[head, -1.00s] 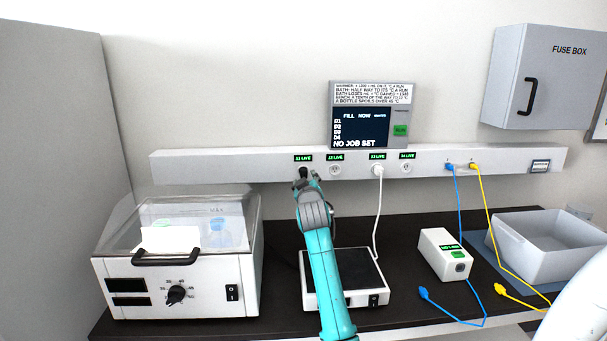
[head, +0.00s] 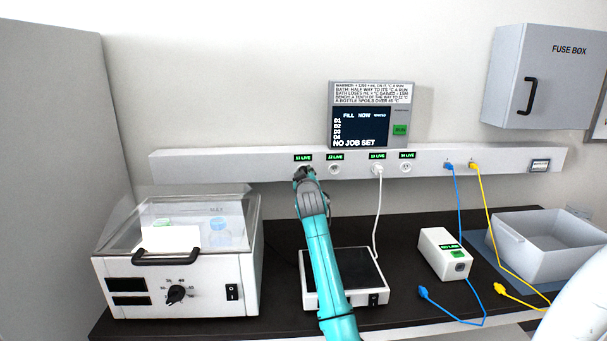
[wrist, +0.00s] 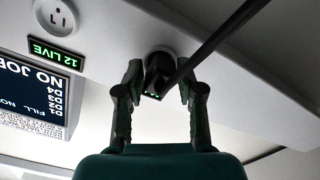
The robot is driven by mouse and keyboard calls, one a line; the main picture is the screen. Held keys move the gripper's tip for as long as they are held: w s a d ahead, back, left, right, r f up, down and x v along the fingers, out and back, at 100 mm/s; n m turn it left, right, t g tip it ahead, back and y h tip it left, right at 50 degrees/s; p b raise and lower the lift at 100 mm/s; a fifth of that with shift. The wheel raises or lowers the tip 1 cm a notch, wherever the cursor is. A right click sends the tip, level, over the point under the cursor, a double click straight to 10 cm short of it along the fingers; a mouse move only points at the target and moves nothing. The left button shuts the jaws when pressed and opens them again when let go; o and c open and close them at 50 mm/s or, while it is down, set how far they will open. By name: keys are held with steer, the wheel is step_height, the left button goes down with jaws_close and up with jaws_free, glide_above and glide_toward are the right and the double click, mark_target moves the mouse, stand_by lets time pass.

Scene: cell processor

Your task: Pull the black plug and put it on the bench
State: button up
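The black plug (wrist: 157,70) sits in the wall rail's socket under the 11 LIVE label (head: 303,158). Its dark cord runs up to the right across the wrist view. My gripper (wrist: 160,82) is open, one finger on each side of the plug, with small gaps visible between fingers and plug. In the head view my gripper (head: 305,174) is at that socket and hides the plug. The dark bench (head: 283,236) lies below the rail.
A lidded bath (head: 180,285) stands at left. A white-edged black plate device (head: 345,275) is under my arm. A white plug (head: 377,170) is in the 13 LIVE socket. A small white box (head: 443,255), blue and yellow leads and a grey tray (head: 550,245) are at right.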

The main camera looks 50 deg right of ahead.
jaws_close()
steer(key=shift+s+a, duration=0.3)
steer(key=shift+a, duration=0.05)
steer(key=shift+v, duration=0.85)
